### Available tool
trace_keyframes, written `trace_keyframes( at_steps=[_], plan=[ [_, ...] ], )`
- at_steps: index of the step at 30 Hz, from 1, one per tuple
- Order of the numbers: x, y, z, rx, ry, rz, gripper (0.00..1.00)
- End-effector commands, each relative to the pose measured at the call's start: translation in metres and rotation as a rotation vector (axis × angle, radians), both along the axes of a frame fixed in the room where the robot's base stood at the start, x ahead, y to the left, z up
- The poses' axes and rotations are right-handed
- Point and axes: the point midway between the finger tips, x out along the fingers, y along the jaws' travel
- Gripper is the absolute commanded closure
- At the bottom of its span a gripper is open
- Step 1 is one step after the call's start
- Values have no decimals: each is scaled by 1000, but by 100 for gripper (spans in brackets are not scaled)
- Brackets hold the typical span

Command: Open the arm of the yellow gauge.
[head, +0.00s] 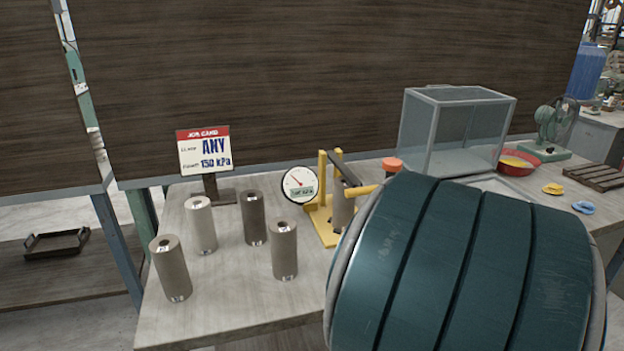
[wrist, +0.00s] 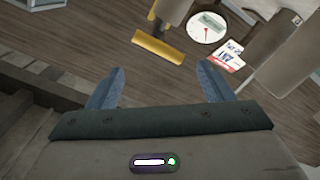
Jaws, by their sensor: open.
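The yellow gauge (head: 323,203) stands on the table, with a yellow upright frame and base. Its round white dial (head: 300,184) with a red needle faces me at its left. A dark arm (head: 346,169) slopes down to the right from its top, over a grey cylinder (head: 342,212) in the frame. A yellow grip (head: 361,190) shows at the arm's lower end, partly hidden by my arm. In the wrist view, my gripper (wrist: 159,86) is open and empty, apart from a yellow bar (wrist: 158,48) ahead. The dial (wrist: 207,27) is there too.
Several grey-brown cylinders (head: 254,218) stand left of the gauge, before a job card (head: 204,151) reading ANY, 150 kPa. A glass case (head: 457,132), red bowl (head: 518,162) and green fan (head: 550,122) stand to the right. My arm hides the front right of the table.

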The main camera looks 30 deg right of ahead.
Motion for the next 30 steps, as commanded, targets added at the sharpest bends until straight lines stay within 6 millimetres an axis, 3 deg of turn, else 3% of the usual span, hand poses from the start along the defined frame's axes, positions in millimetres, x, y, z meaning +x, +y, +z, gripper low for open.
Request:
trace_keyframes(
  at_steps=[10,21,30],
  plan=[
    [22,-5,5,5,3,-1,26],
    [96,-22,1,1,1,0,26],
    [127,-30,1,0,1,-2,26]
  ],
)
